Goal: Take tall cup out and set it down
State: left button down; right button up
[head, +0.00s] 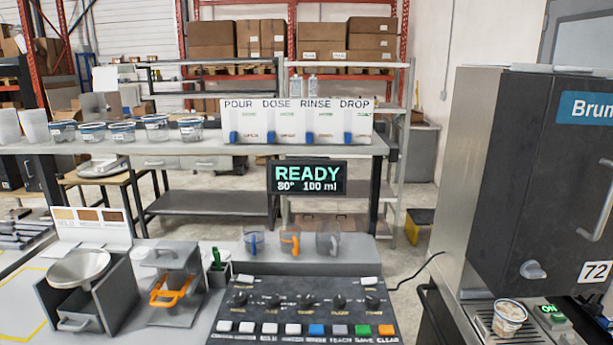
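A clear cup (509,316) with brown and white contents stands upright on the drip tray (484,320) of the dark Brum-labelled machine (530,190) at the right. I cannot tell whether it is the tall cup. Neither my left nor my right gripper shows in the head view. Three small clear cups with coloured handles, blue (253,243), orange (290,243) and grey (328,243), stand in a row behind the dark control panel (300,312).
Several lidded tubs (122,131) and white cup stacks (34,124) stand on the rear shelf. A scale-like dish (78,268) and a grey holder with an orange handle (171,290) are at the front left. The lit display (307,178) reads READY. A yellow-outlined area (18,305) is bare.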

aim_at(508, 315)
jog(key=z, duration=1.25)
